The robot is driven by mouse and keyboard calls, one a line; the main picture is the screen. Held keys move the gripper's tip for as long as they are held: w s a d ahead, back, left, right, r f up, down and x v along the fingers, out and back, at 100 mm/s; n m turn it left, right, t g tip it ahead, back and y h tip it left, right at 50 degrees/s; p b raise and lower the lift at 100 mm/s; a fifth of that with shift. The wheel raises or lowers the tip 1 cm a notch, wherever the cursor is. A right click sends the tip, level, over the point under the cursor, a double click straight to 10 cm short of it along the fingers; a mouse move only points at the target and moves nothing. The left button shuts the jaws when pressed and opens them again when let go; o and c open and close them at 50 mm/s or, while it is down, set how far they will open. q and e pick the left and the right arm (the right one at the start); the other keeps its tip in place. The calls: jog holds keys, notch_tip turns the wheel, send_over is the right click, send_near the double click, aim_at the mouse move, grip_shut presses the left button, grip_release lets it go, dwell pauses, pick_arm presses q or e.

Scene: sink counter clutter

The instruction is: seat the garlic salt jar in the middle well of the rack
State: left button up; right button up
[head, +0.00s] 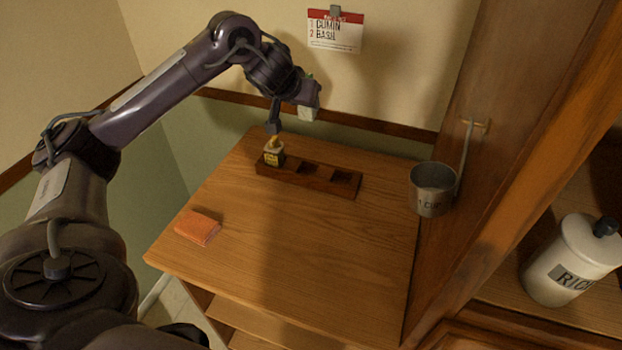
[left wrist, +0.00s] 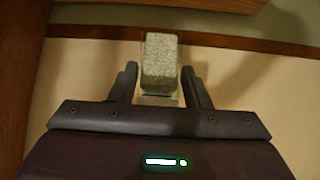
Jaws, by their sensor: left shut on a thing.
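The wooden rack (head: 308,185) lies along the back of the counter. Its middle well (head: 307,169) and right well (head: 342,178) look empty. My left gripper (head: 309,104) is above and behind the rack, shut on a pale block-shaped jar (head: 308,114). In the left wrist view that jar's speckled grey-green end (left wrist: 159,62) shows between the two fingers (left wrist: 158,88). Its label is not visible, so I cannot read whether it is garlic salt. My right gripper is out of view.
An orange pad (head: 198,228) lies on the counter's left front. A metal cup (head: 432,190) hangs at the right beside the cabinet side. A white canister (head: 568,262) stands far right. A note (head: 335,32) is on the wall. The counter's middle is clear.

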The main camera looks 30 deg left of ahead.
pick_arm(q)
send_over(303, 177)
jog(key=f, duration=1)
jog(key=f+p, duration=0.1)
jog(key=f, duration=0.5)
jog(key=shift+w, duration=0.3)
jog(key=f, duration=0.3)
jog(key=shift+s+f, duration=0.15)
jog(key=shift+s, duration=0.2)
jog(key=shift+c, duration=0.9)
jog(key=shift+s+d+f, duration=0.15)
jog(key=shift+s+f, duration=0.2)
jog(key=shift+f, duration=0.1)
grip_shut()
jog(key=o, duration=0.8)
grip_release()
jog(key=shift+f, duration=0.1)
jog(key=o, duration=0.3)
jog(key=shift+w+f, duration=0.1)
jog(key=shift+w, duration=0.15)
jog(key=shift+o, duration=0.7)
jog(key=shift+w+a+f, duration=0.1)
jog(key=shift+w+a, duration=0.15)
jog(key=shift+w, duration=0.2)
jog(key=shift+s+d+r, duration=0.1)
jog(key=shift+s+r, duration=0.1)
jog(key=shift+r, duration=0.15)
jog(key=v, duration=1.1)
jog(key=shift+s+r, duration=0.25)
jog(key=shift+r, duration=0.05)
